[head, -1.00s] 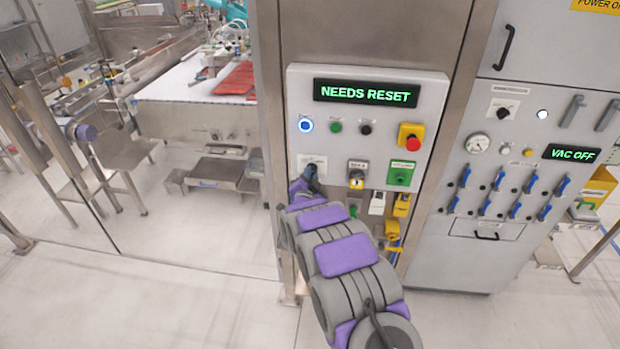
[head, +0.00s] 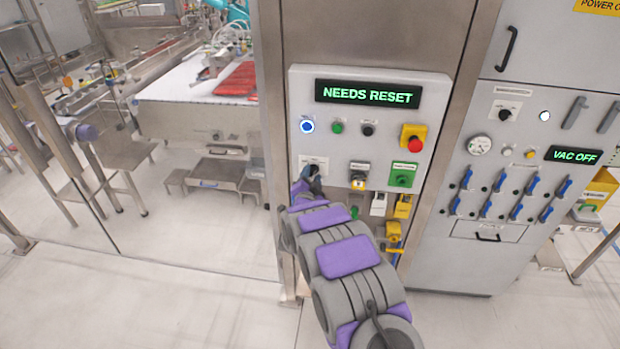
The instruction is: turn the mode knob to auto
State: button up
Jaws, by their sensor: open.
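The control panel (head: 385,88) is a light grey box with a green "NEEDS RESET" display (head: 368,94). My gripper (head: 312,175) is at the panel's lower left, right in front of a small white label (head: 310,160). A knob there would be behind the gripper, and I cannot see one. Whether the gripper touches anything is too small to tell. Further right is a green plate with a round control (head: 403,177).
A lit blue button (head: 307,126), a green button (head: 337,127), a black button (head: 367,129) and a red emergency stop (head: 414,143) sit above. Yellow padlock-like parts (head: 402,206) hang below. A vacuum cabinet (head: 500,250) stands right. Clear floor (head: 150,300) lies left.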

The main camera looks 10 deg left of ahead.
jog(key=s+p, duration=0.1)
jog(key=s, duration=1.6)
jog(key=shift+s+a, duration=0.15)
jog(key=shift+a, duration=0.25)
jog(key=s+d+r+n+g, duration=0.3)
jog(key=s+d+g, duration=0.3)
jog(key=s, duration=0.9)
jog(key=s+d+r+n+g, duration=0.3)
jog(key=s+d+g, duration=0.4)
jog(key=s, duration=0.8)
jog(key=s+d+r+n+g, duration=0.3)
jog(key=s+d+r+g, duration=0.2)
jog(key=s+d, duration=0.6)
jog(key=s+g, duration=0.1)
jog(key=s, duration=0.3)
jog(key=shift+r+n+g+y+b, duration=0.2)
jog(key=shift+n+g+y+b, duration=0.1)
jog(key=shift+g, duration=0.1)
jog(key=shift+w+a, duration=0.1)
